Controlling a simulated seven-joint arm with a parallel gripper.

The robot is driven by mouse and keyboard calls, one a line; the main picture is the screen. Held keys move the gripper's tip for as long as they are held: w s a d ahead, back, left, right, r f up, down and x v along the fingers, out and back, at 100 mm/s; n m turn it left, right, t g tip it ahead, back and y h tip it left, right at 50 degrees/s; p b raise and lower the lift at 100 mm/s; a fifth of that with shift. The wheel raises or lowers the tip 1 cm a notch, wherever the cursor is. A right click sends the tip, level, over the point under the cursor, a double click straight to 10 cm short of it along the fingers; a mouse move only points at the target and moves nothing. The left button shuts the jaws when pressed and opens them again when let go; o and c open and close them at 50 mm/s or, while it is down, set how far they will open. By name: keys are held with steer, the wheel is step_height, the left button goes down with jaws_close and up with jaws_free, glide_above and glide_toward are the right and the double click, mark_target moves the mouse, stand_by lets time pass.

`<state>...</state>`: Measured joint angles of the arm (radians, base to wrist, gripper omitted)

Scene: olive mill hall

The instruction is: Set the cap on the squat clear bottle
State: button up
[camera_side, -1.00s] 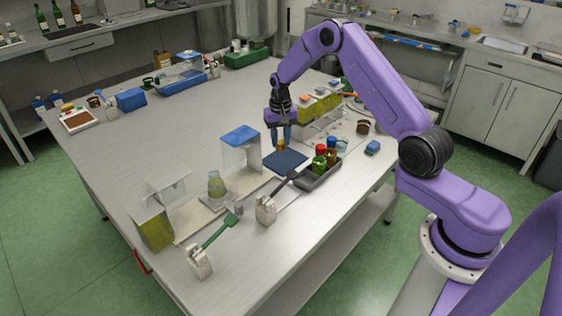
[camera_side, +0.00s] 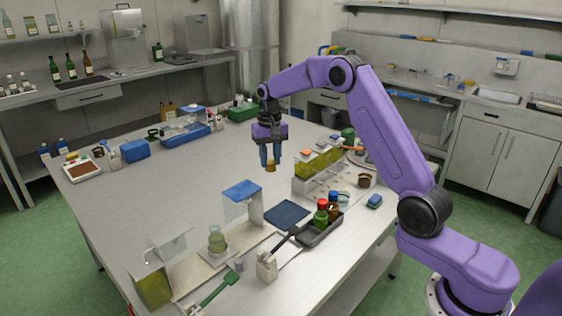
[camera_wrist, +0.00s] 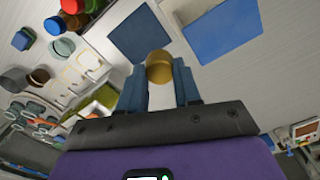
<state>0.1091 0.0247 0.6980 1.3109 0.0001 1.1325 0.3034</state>
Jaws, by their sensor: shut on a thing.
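My gripper (camera_side: 270,160) is shut on a small gold-brown cap (camera_side: 270,168) and holds it in the air above the table. In the wrist view the cap (camera_wrist: 159,67) sits between the blue fingertips (camera_wrist: 160,85). The squat clear bottle (camera_side: 217,240) stands upright on a pale base plate on the table, to the lower left of my gripper in the side view. It holds something pale yellow-green, and its top appears uncapped. I cannot make the bottle out in the wrist view.
A dark blue mat (camera_side: 288,212) lies below my gripper. A stand with a blue top (camera_side: 242,190) is beside the bottle. A dark tray (camera_side: 320,233) holds small capped bottles. A rack with yellow-green containers (camera_side: 318,170) stands to the right. The table's left middle is clear.

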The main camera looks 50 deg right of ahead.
steer(key=w+a+n, duration=0.1)
steer(key=a+n, duration=0.4)
steer(key=a, duration=1.6)
steer(key=shift+w+f, duration=0.2)
steer(key=shift+f, duration=4.15)
steer(key=shift+f, duration=0.45)
steer(key=shift+f, duration=0.3)
steer(key=shift+f, duration=0.35)
steer(key=o, duration=1.3)
steer(key=shift+c, duration=0.2)
